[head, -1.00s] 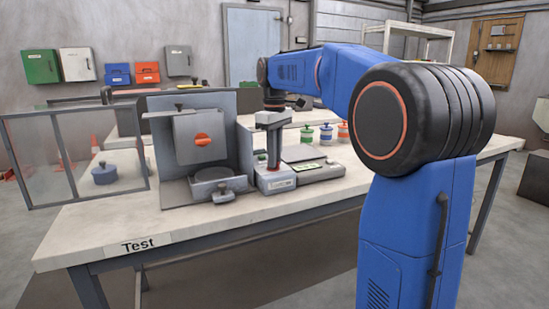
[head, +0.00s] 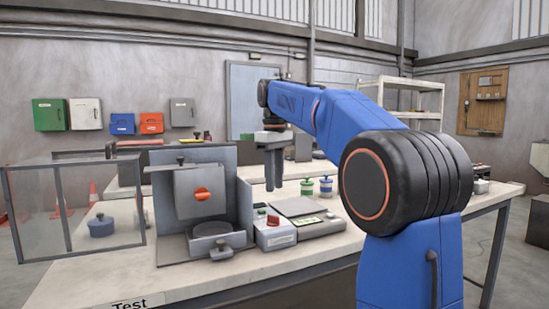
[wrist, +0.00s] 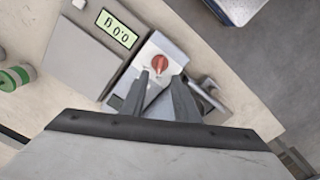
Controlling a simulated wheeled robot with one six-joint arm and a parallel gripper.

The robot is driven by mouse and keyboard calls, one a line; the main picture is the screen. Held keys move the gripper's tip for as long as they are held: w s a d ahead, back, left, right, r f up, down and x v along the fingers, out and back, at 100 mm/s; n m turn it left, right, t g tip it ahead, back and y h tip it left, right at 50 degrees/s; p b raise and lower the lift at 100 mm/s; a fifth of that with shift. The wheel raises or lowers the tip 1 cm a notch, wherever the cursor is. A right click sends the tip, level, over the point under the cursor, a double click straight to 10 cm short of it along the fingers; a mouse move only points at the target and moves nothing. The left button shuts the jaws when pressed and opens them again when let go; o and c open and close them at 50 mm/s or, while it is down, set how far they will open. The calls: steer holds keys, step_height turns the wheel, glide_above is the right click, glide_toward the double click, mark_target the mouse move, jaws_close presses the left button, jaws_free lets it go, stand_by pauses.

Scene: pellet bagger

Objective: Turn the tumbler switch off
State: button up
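A small grey control box (head: 275,237) stands on the workbench, right of the sealing-type machine with the orange handle. A red knob (head: 273,220) sits on its top; I take it as the tumbler switch, but its on or off marking is too small to read. In the wrist view the red knob (wrist: 159,63) shows just beyond and between the fingertips. My gripper (head: 273,188) hangs pointing down above the box, clear of it. In the wrist view my gripper (wrist: 160,77) has its fingers apart with nothing between them.
A flat scale (head: 305,208) with a lit green display (head: 309,221) adjoins the box. The grey machine (head: 192,160) with an orange handle (head: 202,194) stands left. Green and blue lidded jars (head: 326,187) stand behind. A framed clear guard (head: 75,212) is at far left.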

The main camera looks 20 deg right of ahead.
step_height(320, 180, up, 7)
steer(key=shift+r, duration=0.15)
stand_by(0.6)
steer(key=s+a+f+m+t, duration=0.2)
steer(key=s+f+m, duration=0.1)
steer(key=s+f, duration=1.4)
steer(key=s+a+f+m+t, duration=0.2)
steer(key=s+a+f+m, duration=0.1)
steer(key=s+f, duration=1.4)
step_height(320, 180, down, 3)
steer(key=shift+a+r+t, duration=0.15)
steer(key=shift+a+t, duration=0.15)
steer(key=shift+t, duration=0.1)
